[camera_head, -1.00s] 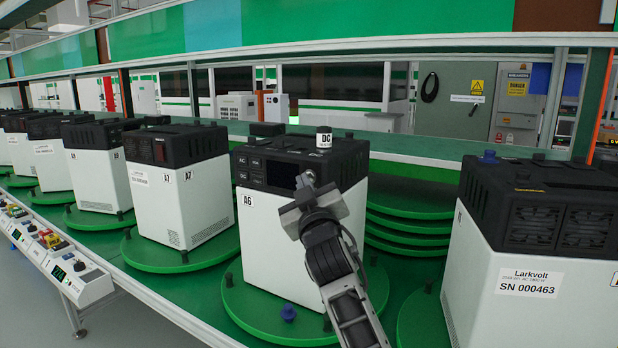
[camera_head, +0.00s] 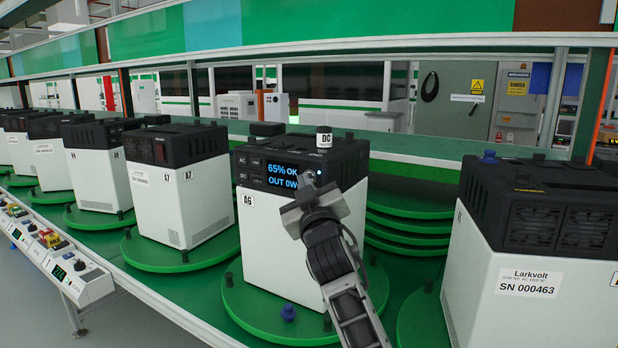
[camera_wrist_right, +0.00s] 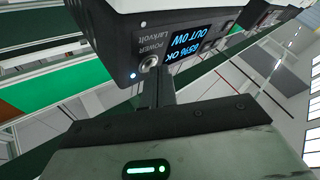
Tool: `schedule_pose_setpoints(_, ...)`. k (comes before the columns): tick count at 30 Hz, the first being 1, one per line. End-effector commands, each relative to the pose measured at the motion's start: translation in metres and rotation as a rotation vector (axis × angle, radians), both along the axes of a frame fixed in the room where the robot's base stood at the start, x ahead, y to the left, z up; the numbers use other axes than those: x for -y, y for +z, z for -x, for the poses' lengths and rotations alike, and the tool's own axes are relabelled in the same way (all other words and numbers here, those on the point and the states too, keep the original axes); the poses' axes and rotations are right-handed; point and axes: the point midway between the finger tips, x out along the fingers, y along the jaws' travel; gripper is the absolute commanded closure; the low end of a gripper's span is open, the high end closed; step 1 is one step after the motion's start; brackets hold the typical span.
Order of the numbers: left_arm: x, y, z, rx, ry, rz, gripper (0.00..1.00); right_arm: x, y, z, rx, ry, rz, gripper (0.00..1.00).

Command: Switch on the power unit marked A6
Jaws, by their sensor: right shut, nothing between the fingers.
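The power unit marked A6 (camera_head: 275,235) is a white box with a black top, standing on a green turntable (camera_head: 250,310). Its display (camera_head: 283,177) is lit blue and reads "65% OK" and "OUT 0W". My right gripper (camera_head: 308,184) is shut and empty, its fingertips at the right end of the front panel beside the display. In the right wrist view, the shut fingers (camera_wrist_right: 156,88) are at the round POWER button (camera_wrist_right: 149,63); whether they touch it I cannot tell. A small light (camera_wrist_right: 133,75) glows near the button. My left gripper is not in view.
Unit A7 (camera_head: 175,205) stands on its turntable to the left, with several more units beyond. A unit labelled SN 000463 (camera_head: 545,265) stands close on the right. A blue knob (camera_head: 288,313) is on A6's turntable.

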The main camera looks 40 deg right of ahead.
Motion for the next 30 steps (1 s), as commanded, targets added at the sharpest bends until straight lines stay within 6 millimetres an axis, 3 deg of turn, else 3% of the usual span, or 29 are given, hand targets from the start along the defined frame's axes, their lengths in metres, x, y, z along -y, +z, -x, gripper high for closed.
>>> schedule_pose_setpoints(17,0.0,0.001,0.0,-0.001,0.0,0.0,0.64,-0.013,-0.001,0.005,0.0,0.001,-0.001,1.0)
schedule_pose_setpoints(30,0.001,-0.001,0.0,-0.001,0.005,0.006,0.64,-0.051,-0.001,0.021,0.0,0.003,-0.002,1.0)
